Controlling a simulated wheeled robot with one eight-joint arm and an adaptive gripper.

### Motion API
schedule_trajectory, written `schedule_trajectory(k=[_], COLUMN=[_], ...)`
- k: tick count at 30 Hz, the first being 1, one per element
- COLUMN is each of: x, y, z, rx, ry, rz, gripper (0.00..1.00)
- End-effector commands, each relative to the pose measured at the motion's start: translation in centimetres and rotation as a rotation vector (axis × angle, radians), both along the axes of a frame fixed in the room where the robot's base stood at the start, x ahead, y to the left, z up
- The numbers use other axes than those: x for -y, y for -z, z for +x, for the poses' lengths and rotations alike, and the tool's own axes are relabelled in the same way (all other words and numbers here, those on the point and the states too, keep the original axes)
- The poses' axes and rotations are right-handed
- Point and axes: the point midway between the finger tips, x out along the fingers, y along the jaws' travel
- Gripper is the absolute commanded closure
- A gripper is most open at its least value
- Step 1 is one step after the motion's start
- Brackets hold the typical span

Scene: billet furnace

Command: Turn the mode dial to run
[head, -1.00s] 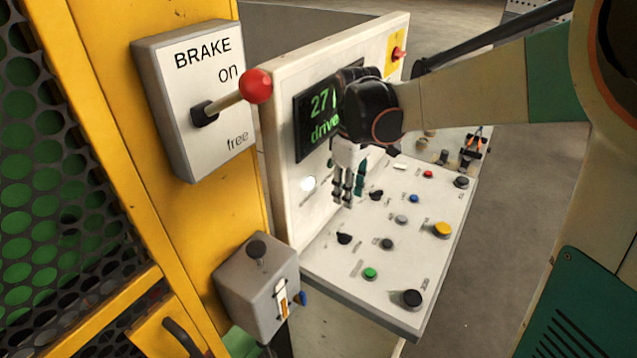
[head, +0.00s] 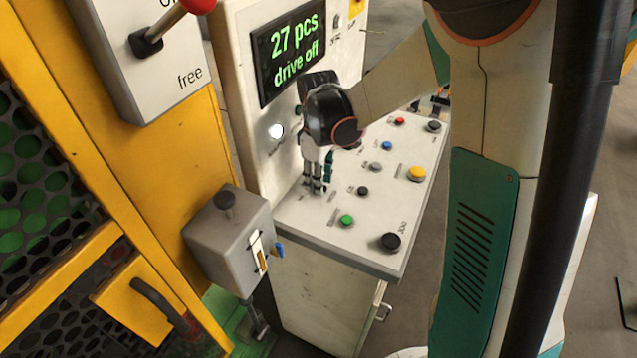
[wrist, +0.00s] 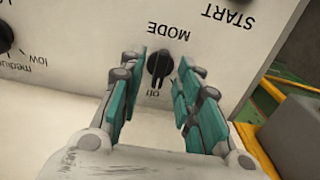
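The mode dial (wrist: 159,64) is a black knob on the white panel, seen upside down in the wrist view under the word MODE. The word "off" shows beside its pointer end; no "run" label can be read. My gripper (wrist: 161,60) is open, with a teal-padded finger on either side of the dial and a gap visible to the knob. In the head view my gripper (head: 314,182) points down at the near left of the sloped console (head: 300,225) and hides the dial.
A screen (head: 289,52) reads "27 pcs drive off". A green button (head: 347,220), a black button (head: 391,241) and a yellow button (head: 416,174) stand right of my gripper. A grey lever box (head: 215,245) is to the left. Another dial (wrist: 4,38) marks low and medium.

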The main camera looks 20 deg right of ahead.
Motion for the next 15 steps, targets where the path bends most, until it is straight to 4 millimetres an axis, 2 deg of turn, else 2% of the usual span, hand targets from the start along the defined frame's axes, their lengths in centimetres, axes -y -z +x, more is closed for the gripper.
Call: schedule_trajectory(k=[3, 12, 15], x=[0.0, 0.0, 0.0], y=[0.7, 0.78, 0.78], z=[0.01, 0.0, 0.0], rx=[0.0, 0.0, 0.0], ry=[0.0, 0.0, 0.0], rz=[0.0, 0.0, 0.0], gripper=[0.69, 0.69, 0.92])
